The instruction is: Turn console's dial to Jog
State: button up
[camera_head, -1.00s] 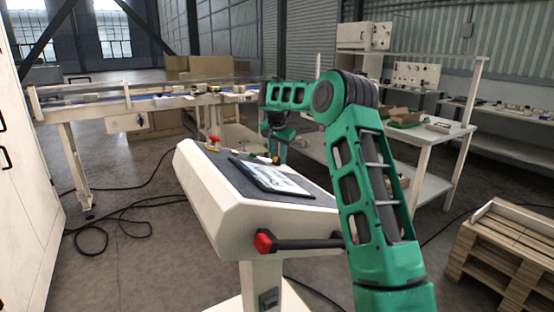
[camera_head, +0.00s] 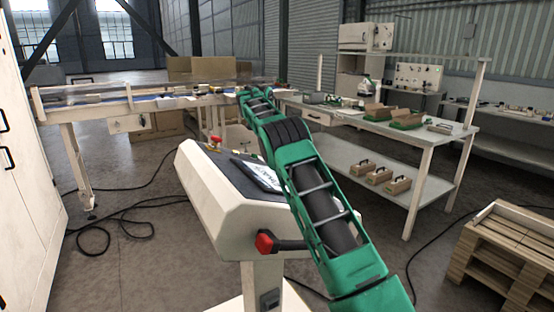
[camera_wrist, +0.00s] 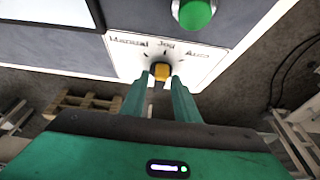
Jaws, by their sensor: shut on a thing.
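The console (camera_head: 215,205) stands in front of me with a dark sloping top. In the wrist view its white label plate (camera_wrist: 205,53) reads Manual, Jog and Auto from left to right. My gripper (camera_wrist: 162,78) is shut on the dial, one finger on each side. Which mark the dial points at is hard to tell. In the head view my arm hides the dial and my gripper.
A green button (camera_wrist: 196,12) is just above the label plate. A tablet (camera_head: 258,174) lies on the console top, and a red button (camera_head: 215,141) stands at its far left. A red-ended handle (camera_head: 266,242) juts from the near side. A workbench (camera_head: 400,132) is at the right.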

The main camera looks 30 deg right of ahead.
jog(key=shift+w+a+r, duration=0.1)
jog(key=shift+r, duration=0.15)
jog(key=o, duration=0.7)
jog(key=shift+f, duration=0.1)
jog(key=shift+w+v, duration=0.15)
jog(key=shift+v, duration=1.75)
jog(key=shift+w+v, duration=0.15)
jog(key=shift+v, duration=1.7)
